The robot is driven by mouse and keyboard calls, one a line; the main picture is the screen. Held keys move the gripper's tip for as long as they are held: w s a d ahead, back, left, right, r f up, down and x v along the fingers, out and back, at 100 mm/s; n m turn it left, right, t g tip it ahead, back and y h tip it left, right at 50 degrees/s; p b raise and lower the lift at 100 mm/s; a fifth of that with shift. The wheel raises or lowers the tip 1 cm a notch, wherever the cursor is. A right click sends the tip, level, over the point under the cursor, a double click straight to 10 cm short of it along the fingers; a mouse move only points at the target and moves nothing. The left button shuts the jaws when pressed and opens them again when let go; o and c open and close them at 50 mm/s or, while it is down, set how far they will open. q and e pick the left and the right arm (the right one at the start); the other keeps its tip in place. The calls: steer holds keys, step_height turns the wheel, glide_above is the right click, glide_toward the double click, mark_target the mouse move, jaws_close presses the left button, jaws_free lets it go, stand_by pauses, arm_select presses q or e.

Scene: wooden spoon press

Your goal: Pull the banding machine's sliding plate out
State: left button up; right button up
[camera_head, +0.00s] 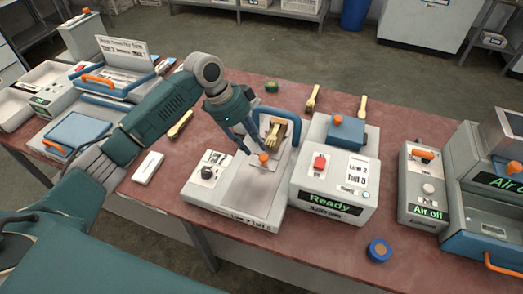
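A grey machine (333,172) with a green "Ready" display stands at the middle of the table; I take it for the banding machine, though its label is too small to read. At its left lies a flat light-grey bed (251,192) with a small plate and an orange knob (263,158). A bundle of wooden utensils (275,130) sits just behind the knob, near a blue arched handle (290,112). My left gripper (250,147) points down just behind and left of the knob. Its fingers look apart, with nothing visibly held; contact with the knob is unclear. My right gripper is out of view.
Loose wooden utensils (312,98) lie on the reddish table (400,118) behind the machine. A blue roll (378,250) lies at the front right. Machines reading "Air off" (427,212) stand at right. A blue press (74,135) and white trays stand at left.

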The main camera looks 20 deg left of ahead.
mark_target(263, 157)
arm_select(q)
steer(key=x, duration=0.3)
steer(key=shift+d+f+p, duration=0.15)
steer(key=shift+f+p, duration=0.1)
steer(key=shift+p, duration=0.05)
steer(key=x, duration=0.3)
steer(key=shift+w, duration=0.15)
steer(key=shift+c, duration=0.5)
jaws_close()
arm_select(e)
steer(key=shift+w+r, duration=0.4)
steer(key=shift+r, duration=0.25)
